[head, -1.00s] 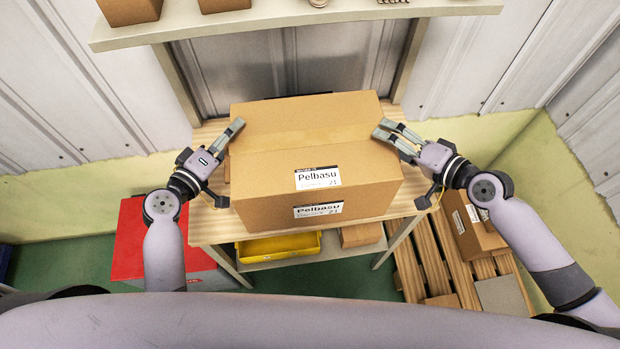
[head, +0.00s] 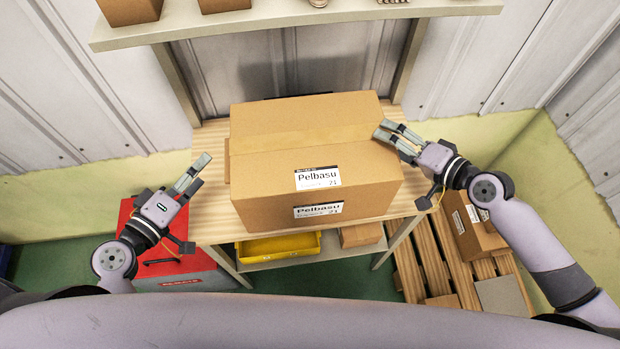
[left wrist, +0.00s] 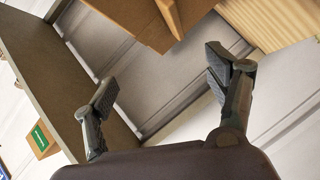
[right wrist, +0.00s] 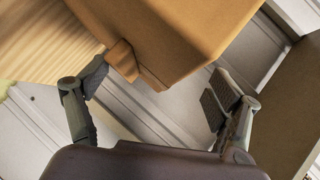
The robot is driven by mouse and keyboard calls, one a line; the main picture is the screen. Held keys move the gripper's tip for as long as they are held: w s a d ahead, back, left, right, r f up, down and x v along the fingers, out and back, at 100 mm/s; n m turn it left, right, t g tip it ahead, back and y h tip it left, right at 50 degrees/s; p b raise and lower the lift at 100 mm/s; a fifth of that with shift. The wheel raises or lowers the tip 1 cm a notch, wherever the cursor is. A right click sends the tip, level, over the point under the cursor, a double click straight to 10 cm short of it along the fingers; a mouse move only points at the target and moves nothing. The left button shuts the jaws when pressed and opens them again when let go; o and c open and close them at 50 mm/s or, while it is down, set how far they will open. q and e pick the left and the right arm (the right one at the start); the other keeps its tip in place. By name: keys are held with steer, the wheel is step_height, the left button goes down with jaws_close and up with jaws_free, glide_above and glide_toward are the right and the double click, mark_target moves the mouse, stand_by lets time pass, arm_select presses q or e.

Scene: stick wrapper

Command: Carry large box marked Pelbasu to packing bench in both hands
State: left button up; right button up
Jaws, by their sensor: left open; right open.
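The large brown box marked Pelbasu (head: 270,180) sits upright on a wooden-topped bench (head: 208,225), its labels facing me. My left gripper (head: 190,173) is open and empty, off to the left of the box with a clear gap. My right gripper (head: 398,136) is open at the box's right side, near its upper edge. In the right wrist view the box (right wrist: 200,25) has a small protruding piece (right wrist: 122,60) close to the left finger; I cannot tell whether they touch. The box also shows in the left wrist view (left wrist: 115,15), beyond the open fingers.
A shelf (head: 290,21) with small boxes overhangs the bench's back. A yellow tray (head: 278,247) lies on the bench's lower shelf. A red box (head: 165,265) stands at the left. A pallet (head: 435,262) with a carton (head: 474,232) lies at the right.

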steer(key=v, duration=1.2)
stand_by(0.5)
